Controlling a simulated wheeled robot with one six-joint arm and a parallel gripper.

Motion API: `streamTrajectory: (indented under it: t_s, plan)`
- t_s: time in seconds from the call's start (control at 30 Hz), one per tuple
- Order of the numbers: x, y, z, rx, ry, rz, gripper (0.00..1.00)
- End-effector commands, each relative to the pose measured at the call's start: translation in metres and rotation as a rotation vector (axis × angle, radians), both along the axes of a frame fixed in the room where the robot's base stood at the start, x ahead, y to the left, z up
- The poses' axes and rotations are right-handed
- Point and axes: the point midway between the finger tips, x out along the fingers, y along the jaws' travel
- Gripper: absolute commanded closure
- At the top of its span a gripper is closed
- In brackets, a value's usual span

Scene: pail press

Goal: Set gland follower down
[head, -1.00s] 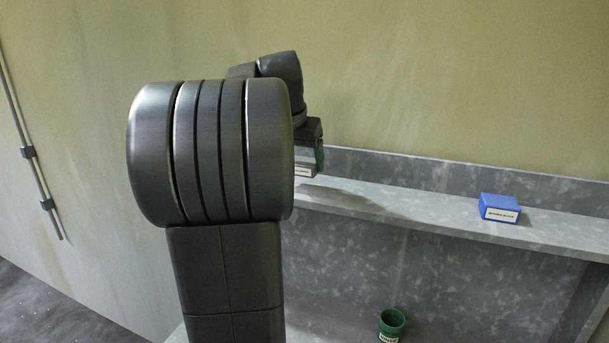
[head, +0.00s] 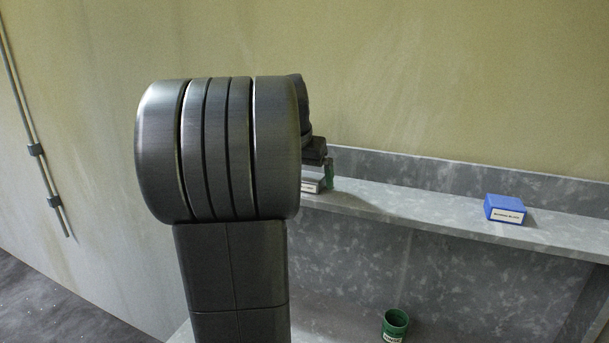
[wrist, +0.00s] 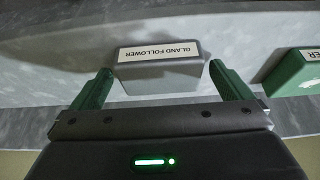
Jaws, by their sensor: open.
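The gland follower (wrist: 160,68) is a grey box with a white label reading GLAND FOLLOWER, seen upside down in the wrist view. In the head view, the gland follower (head: 311,186) shows only partly beside my arm, low at the shelf surface. My gripper (wrist: 160,74) is open, with one green finger on each side of the box and its near part between them. Narrow gaps seem to show at both sides. In the head view, my gripper (head: 322,170) is mostly hidden behind my arm.
A green labelled block (wrist: 293,75) lies right of the gland follower in the wrist view. On the grey stone shelf (head: 420,205) a blue labelled box (head: 506,209) stands to the right, with clear shelf between. A green cup (head: 395,324) stands below. A wall backs the shelf.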

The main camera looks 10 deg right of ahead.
Motion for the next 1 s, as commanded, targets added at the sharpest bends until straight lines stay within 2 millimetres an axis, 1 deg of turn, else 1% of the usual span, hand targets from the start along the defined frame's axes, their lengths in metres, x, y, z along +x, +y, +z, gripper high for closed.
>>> streamTrajectory:
  t_s: [0.17, 0.27, 0.6, 0.7, 0.83, 1.0]
  plan:
    - [0.000, 0.000, 0.005, 0.000, -0.001, 0.000, 0.01]
    - [-0.004, 0.003, 0.016, 0.000, -0.004, 0.001, 0.01]
    - [-0.027, 0.019, 0.083, 0.000, -0.005, 0.002, 0.01]
    - [-0.032, 0.022, 0.098, 0.000, -0.004, 0.001, 0.01]
    - [-0.036, 0.025, 0.109, 0.000, -0.001, 0.000, 0.01]
    - [-0.038, 0.026, 0.114, 0.000, 0.000, 0.000, 0.01]
